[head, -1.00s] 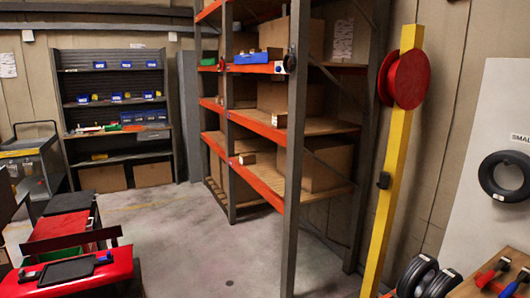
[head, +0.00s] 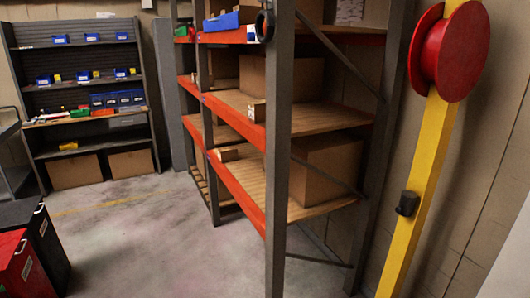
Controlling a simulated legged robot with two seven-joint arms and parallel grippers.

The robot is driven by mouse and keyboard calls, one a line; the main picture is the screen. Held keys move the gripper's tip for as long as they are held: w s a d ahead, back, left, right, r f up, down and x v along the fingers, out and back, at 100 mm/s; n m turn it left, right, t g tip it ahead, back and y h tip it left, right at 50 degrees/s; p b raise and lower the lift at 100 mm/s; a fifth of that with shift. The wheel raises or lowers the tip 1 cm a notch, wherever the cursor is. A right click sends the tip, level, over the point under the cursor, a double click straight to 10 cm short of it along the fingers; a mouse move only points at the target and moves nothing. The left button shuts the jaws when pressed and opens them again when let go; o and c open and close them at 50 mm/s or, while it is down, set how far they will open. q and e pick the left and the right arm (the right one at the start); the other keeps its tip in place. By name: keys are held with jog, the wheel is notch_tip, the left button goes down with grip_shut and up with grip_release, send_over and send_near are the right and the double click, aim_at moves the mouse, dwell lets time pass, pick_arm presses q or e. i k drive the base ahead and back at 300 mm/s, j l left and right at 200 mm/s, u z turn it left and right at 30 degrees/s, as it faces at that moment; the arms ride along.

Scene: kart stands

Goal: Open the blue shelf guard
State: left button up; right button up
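I see no part that I can clearly tell as a blue shelf guard. The grey and orange shelf rack (head: 278,170) stands in the middle of the head view, with its near upright toward me. A blue bin (head: 222,21) sits on its upper shelf, and a dark ring-like object (head: 264,25) is at the near upright beside it. Neither of my grippers is in view.
A yellow post (head: 432,160) with a red reel (head: 445,50) stands at the right. A grey shelf unit (head: 85,90) with small blue bins stands at the back left. Black and red boxes (head: 30,240) are at the lower left. The concrete floor between is clear.

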aim_at(230, 21)
jog(key=i+j+u, duration=0.15)
jog(key=i+u, duration=0.2)
jog(key=i, duration=0.4)
jog(key=i+u, duration=0.3)
jog(key=i, duration=0.4)
